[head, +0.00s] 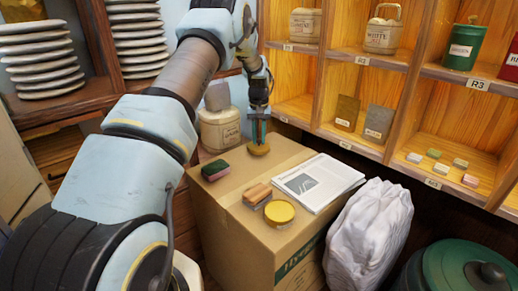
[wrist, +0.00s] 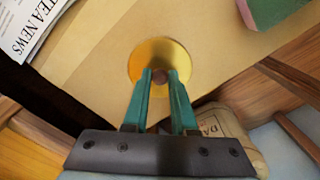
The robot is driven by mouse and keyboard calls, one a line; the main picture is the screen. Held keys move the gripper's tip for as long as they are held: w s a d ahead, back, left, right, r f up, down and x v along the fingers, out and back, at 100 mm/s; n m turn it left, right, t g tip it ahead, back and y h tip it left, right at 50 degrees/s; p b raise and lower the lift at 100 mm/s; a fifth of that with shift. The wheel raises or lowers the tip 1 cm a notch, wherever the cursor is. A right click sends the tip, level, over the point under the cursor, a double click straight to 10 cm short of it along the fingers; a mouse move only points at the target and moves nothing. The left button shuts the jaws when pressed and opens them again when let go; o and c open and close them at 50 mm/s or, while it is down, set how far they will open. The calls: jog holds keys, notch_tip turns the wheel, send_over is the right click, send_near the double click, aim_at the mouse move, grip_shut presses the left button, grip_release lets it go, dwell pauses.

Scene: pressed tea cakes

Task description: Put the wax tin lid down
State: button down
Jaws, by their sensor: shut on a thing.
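The wax tin lid (head: 259,150) is a round gold disc at the far edge of the cardboard box top (head: 228,195). In the wrist view the lid (wrist: 147,50) has a small dark knob, and the teal fingers of my gripper (wrist: 160,78) are shut on that knob. My gripper (head: 259,138) points down from above the lid. I cannot tell whether the lid touches the box top. A round yellow tin (head: 279,212), likely the wax tin, sits near the front of the box.
A green-and-dark-red sponge (head: 215,170), a wooden brush (head: 257,194) and a newspaper (head: 318,182) lie on the box. A cream jug (head: 220,130) stands behind it. A white sack (head: 370,235) stands at right. Shelves line the back.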

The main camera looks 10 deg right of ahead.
aim_at(259, 143)
jog(key=shift+f+p, duration=0.3)
jog(key=shift+f, duration=1.9)
jog(key=shift+f, duration=0.15)
jog(key=c, duration=0.7)
grip_release()
